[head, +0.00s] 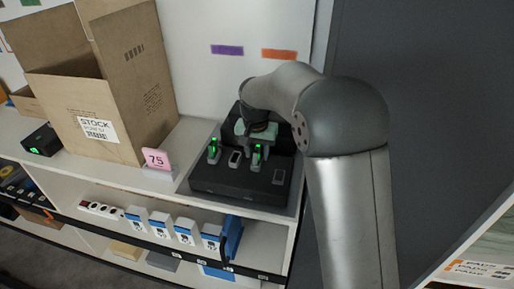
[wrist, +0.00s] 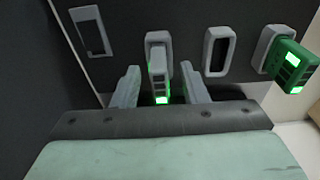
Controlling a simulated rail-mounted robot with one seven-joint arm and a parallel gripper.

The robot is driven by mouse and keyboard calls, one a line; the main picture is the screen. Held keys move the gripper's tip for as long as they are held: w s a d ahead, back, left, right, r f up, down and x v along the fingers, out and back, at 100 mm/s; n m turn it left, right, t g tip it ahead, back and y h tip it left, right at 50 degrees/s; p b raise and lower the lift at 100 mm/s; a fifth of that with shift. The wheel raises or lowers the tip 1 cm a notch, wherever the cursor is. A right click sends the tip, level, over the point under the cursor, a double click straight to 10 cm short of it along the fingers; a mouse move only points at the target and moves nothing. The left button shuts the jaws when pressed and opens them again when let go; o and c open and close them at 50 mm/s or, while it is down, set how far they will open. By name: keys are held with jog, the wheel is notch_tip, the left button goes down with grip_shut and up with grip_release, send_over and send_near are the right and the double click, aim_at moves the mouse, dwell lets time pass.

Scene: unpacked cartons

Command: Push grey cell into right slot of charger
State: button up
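The black charger (head: 225,187) stands on the shelf top, with a row of grey-rimmed slots on its face. The grey cell (wrist: 158,72) stands at a slot between my gripper's fingers, with green lights on its near end; it also shows in the head view (head: 258,153). How deep it sits I cannot tell. My gripper (wrist: 159,68) is open around it, with a gap on each side. In the head view my gripper (head: 257,134) is over the charger's right half. A green-lit cell (head: 214,151) stands at the left slot; the wrist view shows it green (wrist: 290,66).
Between the two cells is an empty slot (head: 235,158). A dark framed rectangle (head: 279,177) lies at the charger's right end. A pink "75" sign (head: 156,159) and open carton (head: 110,105) stand left. Boxes (head: 185,232) fill the shelf below. A wall rises behind.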

aim_at(255, 154)
notch_tip(255, 154, up, 17)
jog(key=s, duration=0.2)
jog(key=shift+a+r+b, duration=0.2)
jog(key=shift+a+b, duration=0.05)
jog(key=shift+b, duration=0.1)
dwell(1.6)
